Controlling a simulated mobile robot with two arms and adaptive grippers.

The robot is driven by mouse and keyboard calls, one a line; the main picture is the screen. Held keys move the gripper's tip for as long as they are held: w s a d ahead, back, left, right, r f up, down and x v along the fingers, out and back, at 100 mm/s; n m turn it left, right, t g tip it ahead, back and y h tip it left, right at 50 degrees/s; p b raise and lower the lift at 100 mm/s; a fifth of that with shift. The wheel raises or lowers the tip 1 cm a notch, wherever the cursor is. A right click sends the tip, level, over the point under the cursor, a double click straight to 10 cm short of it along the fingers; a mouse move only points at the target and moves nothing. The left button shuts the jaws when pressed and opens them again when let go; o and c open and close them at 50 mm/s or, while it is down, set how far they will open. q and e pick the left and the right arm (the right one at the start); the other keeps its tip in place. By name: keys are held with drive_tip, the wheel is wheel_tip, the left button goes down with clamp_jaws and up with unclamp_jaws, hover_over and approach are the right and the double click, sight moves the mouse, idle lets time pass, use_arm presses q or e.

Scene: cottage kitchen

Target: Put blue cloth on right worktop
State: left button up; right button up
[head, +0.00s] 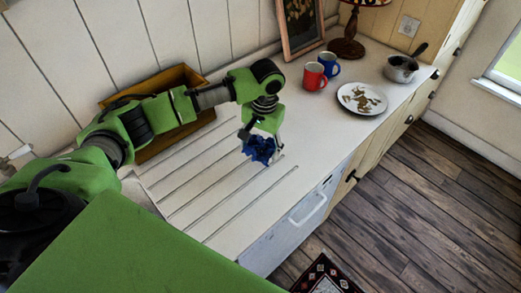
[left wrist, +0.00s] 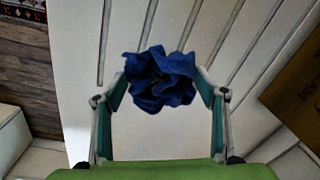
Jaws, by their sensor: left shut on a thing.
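The blue cloth (head: 259,150) is a crumpled bundle in my left gripper (head: 262,139), over the grooved drainer part of the pale worktop (head: 310,126). In the left wrist view the cloth (left wrist: 161,79) sits between the two fingertips of the left gripper (left wrist: 162,84), which are shut on it. I cannot tell for sure whether the cloth touches the surface below. My right gripper is not in view.
A wooden box (head: 180,80) stands behind my left arm. Farther right on the worktop are a red mug (head: 313,77), a blue mug (head: 329,64), a patterned plate (head: 361,98), a saucepan (head: 400,69), a lamp (head: 347,46) and a picture frame (head: 299,25). The worktop between drainer and mugs is clear.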

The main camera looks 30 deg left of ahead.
sight(261, 152)
use_arm(q)
drive_tip(key=shift+w+f, duration=0.3)
drive_tip(key=shift+f, duration=0.1)
drive_tip(key=shift+w+a+f+p, duration=0.15)
drive_tip(key=shift+f+p, duration=0.25)
drive_tip(key=shift+f, duration=1.35)
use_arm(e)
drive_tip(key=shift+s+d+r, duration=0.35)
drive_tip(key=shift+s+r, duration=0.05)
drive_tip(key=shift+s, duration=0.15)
use_arm(q)
drive_tip(key=shift+f, duration=0.1)
drive_tip(key=o, duration=0.8)
drive_tip(key=shift+r, duration=0.45)
drive_tip(key=r+b, duration=0.1)
drive_tip(key=r, duration=0.2)
drive_tip(key=r+b, duration=0.1)
drive_tip(key=r, duration=0.3)
drive_tip(key=d+r+b, duration=0.1)
drive_tip(key=r, duration=0.3)
drive_tip(key=shift+r, duration=0.2)
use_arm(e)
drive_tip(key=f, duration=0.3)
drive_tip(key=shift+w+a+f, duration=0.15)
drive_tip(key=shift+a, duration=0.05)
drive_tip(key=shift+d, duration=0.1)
